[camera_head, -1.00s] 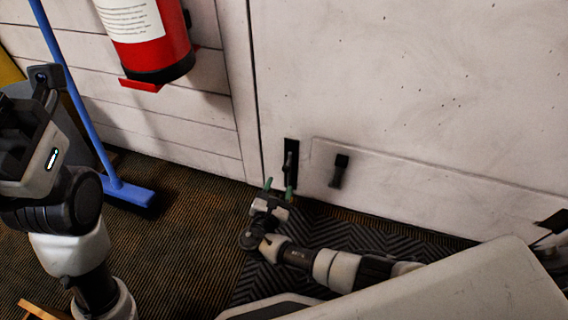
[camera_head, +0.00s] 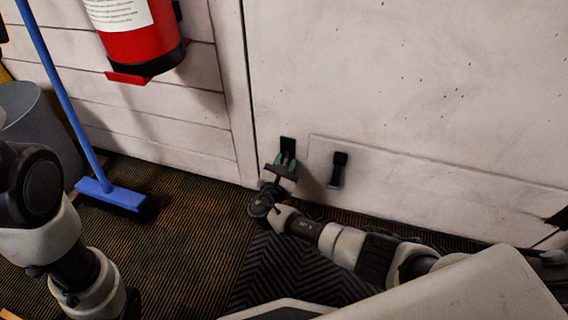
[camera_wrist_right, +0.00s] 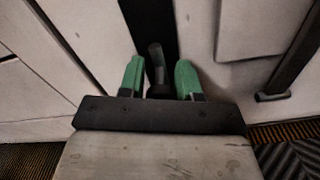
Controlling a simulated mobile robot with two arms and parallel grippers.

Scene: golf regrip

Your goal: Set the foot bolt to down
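The foot bolt (camera_head: 288,145) is a black plate low on the pale door, close to the door's left edge. It also shows in the right wrist view, where its black plate (camera_wrist_right: 150,22) runs up behind a grey knob (camera_wrist_right: 156,62). My right gripper (camera_head: 286,162) is at the lower part of the bolt and partly hides it. In the right wrist view its green fingertips (camera_wrist_right: 160,75) are apart, one on each side of the knob, with gaps visible. My left arm shows at the left edge of the head view, but its gripper is out of the picture.
A second black fitting (camera_head: 338,170) is on the door to the right of the bolt. A red extinguisher (camera_head: 142,45) hangs on the wall. A blue broom (camera_head: 112,194) and a grey bin (camera_head: 35,125) stand at left. A dark mat (camera_head: 265,270) lies before the door.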

